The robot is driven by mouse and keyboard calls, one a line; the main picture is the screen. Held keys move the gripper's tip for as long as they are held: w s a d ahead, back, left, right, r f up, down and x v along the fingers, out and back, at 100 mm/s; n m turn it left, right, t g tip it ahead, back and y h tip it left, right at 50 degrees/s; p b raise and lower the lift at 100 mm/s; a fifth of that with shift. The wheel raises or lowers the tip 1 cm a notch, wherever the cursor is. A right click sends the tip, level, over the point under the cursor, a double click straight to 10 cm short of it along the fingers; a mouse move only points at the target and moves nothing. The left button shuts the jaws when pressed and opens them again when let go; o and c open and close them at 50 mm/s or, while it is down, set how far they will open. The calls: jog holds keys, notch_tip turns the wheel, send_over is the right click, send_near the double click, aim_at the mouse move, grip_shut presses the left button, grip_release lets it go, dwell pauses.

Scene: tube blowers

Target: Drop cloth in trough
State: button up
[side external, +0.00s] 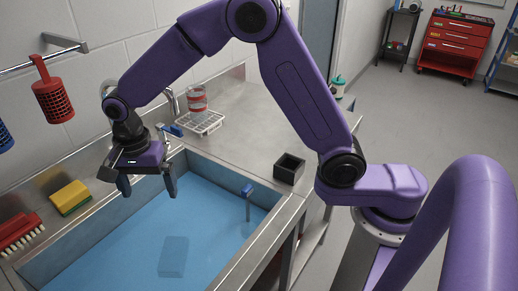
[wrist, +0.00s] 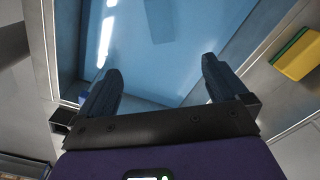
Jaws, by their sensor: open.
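The trough (side external: 178,158) is a steel sink filled with blue water, and its water also shows in the wrist view (wrist: 175,70). A flat, darker blue-grey rectangle (side external: 173,256) lies in it towards the near end, seemingly under the water. It shows at the top of the wrist view (wrist: 162,20). I cannot tell whether this rectangle is the cloth; no other cloth is plain to see. My gripper (side external: 147,188) is open above the far left part of the trough, fingers pointing down. In the wrist view its fingers (wrist: 162,70) are wide apart with nothing between them.
A yellow and green sponge (side external: 70,198) and a red brush (side external: 20,232) lie on the left ledge. A blue-topped upright piece (side external: 247,192) stands at the right wall. A black box (side external: 289,168) and a wire rack (side external: 202,122) with a red-banded jar (side external: 197,98) stand on the counter.

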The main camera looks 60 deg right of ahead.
notch_tip(320, 180, up, 5)
jog(key=shift+r, duration=0.15)
dwell(0.3)
jog(key=s+d+n, duration=1)
jog(key=s+n, duration=0.1)
jog(key=s, duration=0.3)
jog(key=s+d+n, duration=1.1)
jog(key=s+n, duration=0.1)
jog(key=s, duration=0.2)
jog(key=shift+s+f+n, duration=0.3)
jog(key=shift+f, duration=0.1)
dwell(0.3)
